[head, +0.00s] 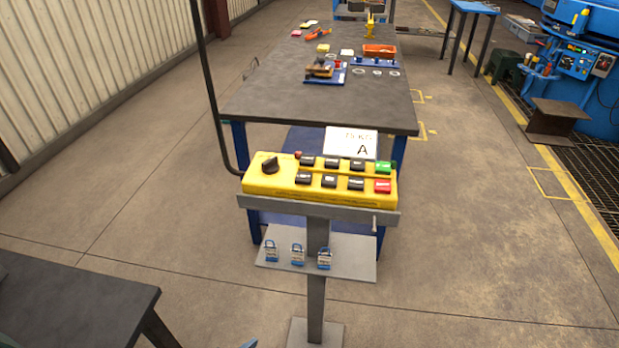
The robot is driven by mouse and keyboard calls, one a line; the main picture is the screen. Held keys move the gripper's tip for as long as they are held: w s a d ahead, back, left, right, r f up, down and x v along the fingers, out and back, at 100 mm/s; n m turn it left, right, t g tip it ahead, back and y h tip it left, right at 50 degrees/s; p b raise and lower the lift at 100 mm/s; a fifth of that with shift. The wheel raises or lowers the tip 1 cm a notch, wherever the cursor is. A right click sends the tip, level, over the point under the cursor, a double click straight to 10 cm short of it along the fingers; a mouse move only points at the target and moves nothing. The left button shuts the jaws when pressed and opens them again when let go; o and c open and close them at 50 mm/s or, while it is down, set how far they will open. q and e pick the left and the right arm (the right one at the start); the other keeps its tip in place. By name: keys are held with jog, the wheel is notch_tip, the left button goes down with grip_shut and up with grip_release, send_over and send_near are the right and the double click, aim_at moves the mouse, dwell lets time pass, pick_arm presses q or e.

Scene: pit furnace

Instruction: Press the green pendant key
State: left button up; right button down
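The green pendant key (384,167) is at the right end of the back row on the yellow pendant box (282,190). A red key (382,186) sits just in front of it. Several black keys (330,181) fill the two rows to the left, and a black rotary knob (270,166) is at the left end. The pendant rests on a grey stand (318,240), with a black cable (213,100) rising from its left. Nothing covers the green key.
A white card marked A (351,143) stands behind the pendant. A dark workbench (250,105) with parts stands behind, and a dark table (70,300) at lower left.

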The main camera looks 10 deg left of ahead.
jog(key=shift+s+f, duration=0.2)
jog(key=shift+s, duration=0.1)
jog(key=shift+w+r, duration=0.2)
jog(key=shift+w, duration=0.15)
dwell(0.7)
